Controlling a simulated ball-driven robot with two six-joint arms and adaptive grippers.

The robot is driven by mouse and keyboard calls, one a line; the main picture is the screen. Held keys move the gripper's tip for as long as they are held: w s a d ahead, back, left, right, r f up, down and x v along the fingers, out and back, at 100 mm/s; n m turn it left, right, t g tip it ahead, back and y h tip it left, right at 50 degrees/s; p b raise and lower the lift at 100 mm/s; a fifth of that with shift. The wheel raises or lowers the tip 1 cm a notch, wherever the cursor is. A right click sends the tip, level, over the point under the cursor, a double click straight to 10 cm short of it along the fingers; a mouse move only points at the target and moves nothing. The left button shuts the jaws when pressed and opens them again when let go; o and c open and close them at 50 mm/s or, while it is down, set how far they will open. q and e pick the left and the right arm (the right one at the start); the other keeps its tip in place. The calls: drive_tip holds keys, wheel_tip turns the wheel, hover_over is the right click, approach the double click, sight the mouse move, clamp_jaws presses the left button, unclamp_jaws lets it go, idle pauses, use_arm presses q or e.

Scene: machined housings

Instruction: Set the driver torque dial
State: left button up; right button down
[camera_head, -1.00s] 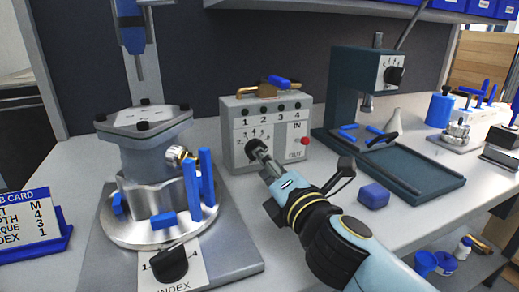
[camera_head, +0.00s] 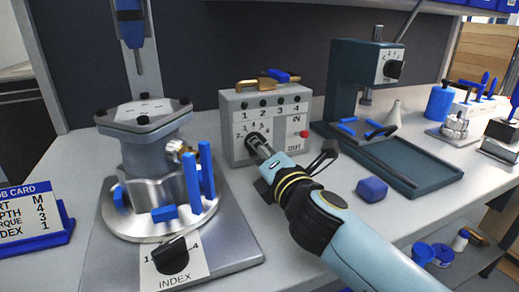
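The torque dial (camera_head: 253,139) is a dark round knob with a numbered scale on the front of a grey driver box (camera_head: 290,112). My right gripper (camera_head: 260,149) reaches it from the lower right, with its slim metal fingertips at the knob. They cover part of the knob and scale, so its exact setting is hidden. The fingertips look close together, but whether they grip the knob is unclear. The job card (camera_head: 28,213) at the left is cut off by the picture edge; its torque line reads 3. My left gripper is not in view.
A metal housing (camera_head: 150,165) with blue pegs stands on a fixture left of the box, with an index dial (camera_head: 171,256) in front. A dark green press (camera_head: 345,80) and tray (camera_head: 425,180) stand right. A blue block (camera_head: 371,189) lies near my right arm.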

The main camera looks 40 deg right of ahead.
idle(0.3)
drive_tip(key=n+p, duration=0.1)
drive_tip(key=n, duration=0.3)
drive_tip(key=shift+p, duration=0.3)
drive_tip(key=n+p, duration=0.1)
drive_tip(key=n, duration=0.3)
drive_tip(key=n+p, duration=0.2)
drive_tip(key=n, duration=0.3)
drive_tip(key=shift+d+n, duration=0.1)
drive_tip(key=shift+n, duration=0.3)
drive_tip(key=shift+f+n+p, duration=0.1)
drive_tip(key=shift+n+p, duration=0.65)
drive_tip(key=shift+n, duration=1.15)
drive_tip(key=c, duration=1.3)
unclamp_jaws()
drive_tip(key=shift+c, duration=0.2)
